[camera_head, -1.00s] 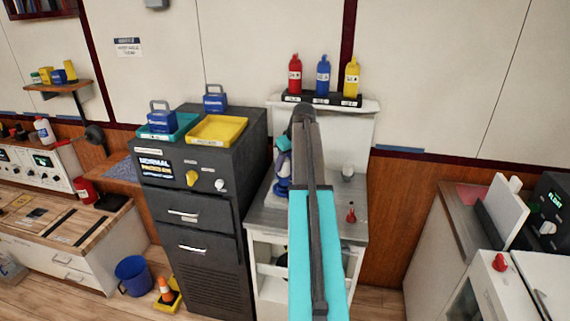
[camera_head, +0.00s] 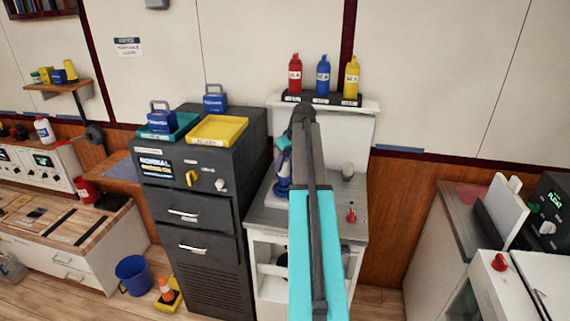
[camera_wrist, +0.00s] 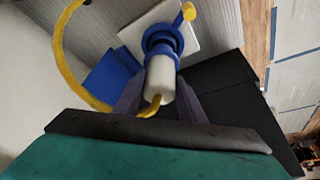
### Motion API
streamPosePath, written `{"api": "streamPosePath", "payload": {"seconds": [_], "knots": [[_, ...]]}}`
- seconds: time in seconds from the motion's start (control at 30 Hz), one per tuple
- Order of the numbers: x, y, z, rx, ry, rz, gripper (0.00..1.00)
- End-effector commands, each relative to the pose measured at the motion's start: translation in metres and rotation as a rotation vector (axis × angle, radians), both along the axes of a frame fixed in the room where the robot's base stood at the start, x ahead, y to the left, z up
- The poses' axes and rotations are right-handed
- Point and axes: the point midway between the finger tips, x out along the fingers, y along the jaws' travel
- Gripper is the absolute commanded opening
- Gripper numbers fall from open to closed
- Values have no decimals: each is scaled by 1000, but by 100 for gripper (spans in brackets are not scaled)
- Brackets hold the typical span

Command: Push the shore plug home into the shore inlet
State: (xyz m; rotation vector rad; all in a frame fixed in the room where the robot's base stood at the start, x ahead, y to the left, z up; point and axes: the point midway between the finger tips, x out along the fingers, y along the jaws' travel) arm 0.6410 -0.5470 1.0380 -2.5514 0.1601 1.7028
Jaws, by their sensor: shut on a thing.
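The shore plug (camera_wrist: 160,77) is a white cylinder with a yellow cable at its near end. My gripper (camera_wrist: 160,92) is shut on it, with a dark finger on either side. The plug's far end meets the blue shore inlet (camera_wrist: 161,38), which stands on a white square plate (camera_wrist: 192,42). The plug and inlet look roughly lined up; how deep the plug sits is hidden. In the head view my gripper (camera_head: 284,162) is just above the blue inlet (camera_head: 281,188) on the grey counter, partly hidden by my arm.
The yellow cable (camera_wrist: 62,50) loops to the left in the wrist view. A yellow knob (camera_wrist: 188,11) is by the plate. A dark cabinet (camera_head: 190,220) stands left of the counter (camera_head: 340,222). A red-knobbed item (camera_head: 351,216) and a grey cup (camera_head: 348,173) are on the right.

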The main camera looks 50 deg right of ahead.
Motion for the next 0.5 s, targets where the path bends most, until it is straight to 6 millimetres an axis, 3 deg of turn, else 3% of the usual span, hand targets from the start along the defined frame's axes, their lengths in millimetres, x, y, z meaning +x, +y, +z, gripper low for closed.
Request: {"api": "streamPosePath", "payload": {"seconds": [0.5], "knots": [[0, 0, -7, 0, -1, 0, 1]]}}
